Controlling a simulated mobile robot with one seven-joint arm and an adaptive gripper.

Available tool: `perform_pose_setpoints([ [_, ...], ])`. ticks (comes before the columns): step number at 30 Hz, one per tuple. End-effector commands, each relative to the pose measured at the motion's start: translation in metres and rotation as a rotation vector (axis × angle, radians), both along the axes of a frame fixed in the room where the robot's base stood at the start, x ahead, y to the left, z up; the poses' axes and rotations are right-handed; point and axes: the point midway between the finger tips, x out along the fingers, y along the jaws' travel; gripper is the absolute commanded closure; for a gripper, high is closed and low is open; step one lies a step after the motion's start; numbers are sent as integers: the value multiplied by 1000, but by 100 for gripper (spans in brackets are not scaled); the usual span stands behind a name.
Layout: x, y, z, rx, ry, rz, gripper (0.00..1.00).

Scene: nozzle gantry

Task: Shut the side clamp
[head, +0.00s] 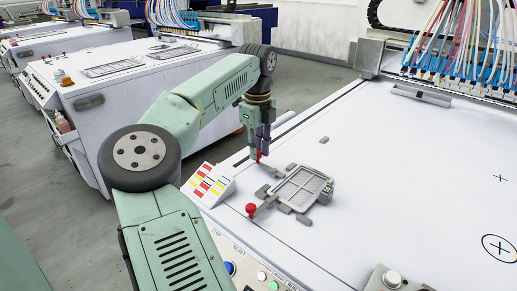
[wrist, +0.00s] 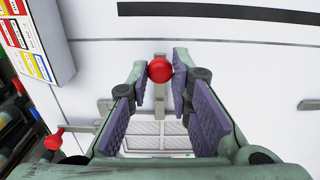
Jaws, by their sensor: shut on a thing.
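My gripper (head: 260,148) reaches down at the far-left side of a grey frame fixture (head: 301,187) on the white table. It is shut on the red knob (wrist: 160,70) of a clamp, whose grey arm (head: 270,169) runs toward the fixture. In the wrist view the knob sits between the purple-padded fingers, near their tips. A second clamp with a red knob (head: 250,208) stands at the fixture's near-left side; this knob also shows at the left of the wrist view (wrist: 53,139). The fixture's frame (wrist: 155,128) shows between the fingers, partly hidden by them.
A sloped block with coloured labels (head: 208,184) stands left of the clamps. A control panel with buttons (head: 261,276) lies at the near edge. A gantry with coloured tubes (head: 455,70) stands at the back right. The table right of the fixture is mostly clear.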

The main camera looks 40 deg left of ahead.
Motion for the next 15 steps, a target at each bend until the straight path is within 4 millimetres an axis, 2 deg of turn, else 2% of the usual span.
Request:
perform_pose_setpoints([
  [13, 0, 0, 0, -1, 1, 11, 100],
  [14, 0, 0, 0, -1, 1, 11, 80],
  [15, 0, 0, 0, -1, 1, 11, 77],
])
